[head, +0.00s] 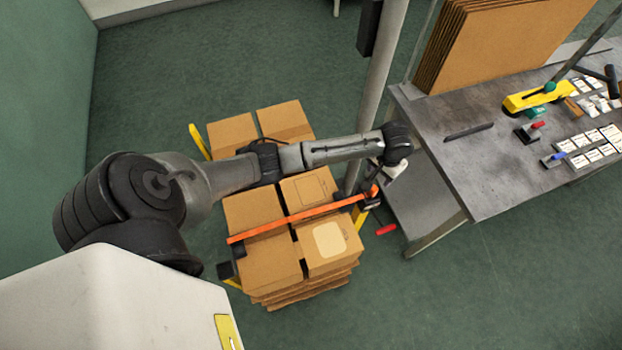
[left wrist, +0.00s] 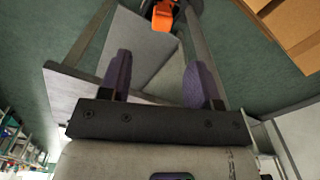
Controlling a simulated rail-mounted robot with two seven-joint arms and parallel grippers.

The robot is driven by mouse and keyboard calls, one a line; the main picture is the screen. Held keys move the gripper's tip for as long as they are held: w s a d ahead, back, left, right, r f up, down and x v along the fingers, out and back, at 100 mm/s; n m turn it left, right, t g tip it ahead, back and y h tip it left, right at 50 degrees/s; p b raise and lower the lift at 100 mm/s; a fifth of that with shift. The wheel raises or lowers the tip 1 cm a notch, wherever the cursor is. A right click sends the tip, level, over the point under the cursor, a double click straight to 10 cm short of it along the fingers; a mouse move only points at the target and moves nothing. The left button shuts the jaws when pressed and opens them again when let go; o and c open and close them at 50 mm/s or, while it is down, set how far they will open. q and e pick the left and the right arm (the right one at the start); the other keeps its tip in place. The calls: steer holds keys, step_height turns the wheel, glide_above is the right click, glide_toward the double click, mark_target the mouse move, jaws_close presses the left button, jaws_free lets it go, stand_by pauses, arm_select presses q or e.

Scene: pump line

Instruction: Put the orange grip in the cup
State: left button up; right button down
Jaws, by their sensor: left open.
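A small orange piece, which looks like the orange grip (head: 373,190), is at the right end of the orange bar over the cartons in the head view. In the left wrist view an orange part (left wrist: 165,20) shows at the top edge, against a dark round part; the frame cuts it off. My left gripper (head: 384,176) is just above the orange piece in the head view, small and partly hidden by my wrist. In the left wrist view its two purple fingers (left wrist: 158,85) are apart with nothing between them. I cannot make out a cup for certain. My right gripper is not in view.
Stacked cartons (head: 262,212) stand under my left arm, with the orange bar (head: 290,221) across them. A red handle (head: 386,229) is beside them. A grey workbench (head: 470,165) with cards and tools is at the right. A pole (head: 382,75) rises behind my wrist.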

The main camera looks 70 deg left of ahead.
arm_select(q)
steer(key=s+d+f+m+t, duration=0.1)
steer(key=s+d+f+m, duration=0.35)
steer(key=s+d, duration=0.7)
steer(key=s+r+t, duration=0.1)
steer(key=s+r, duration=0.1)
steer(key=s, duration=0.7)
steer(key=s+a+r+t, duration=0.1)
steer(key=s+r, duration=0.2)
steer(key=s, duration=0.6)
steer(key=shift+s+a+r+m, duration=0.15)
steer(key=shift+s+a+m, duration=0.05)
steer(key=shift+m, duration=0.25)
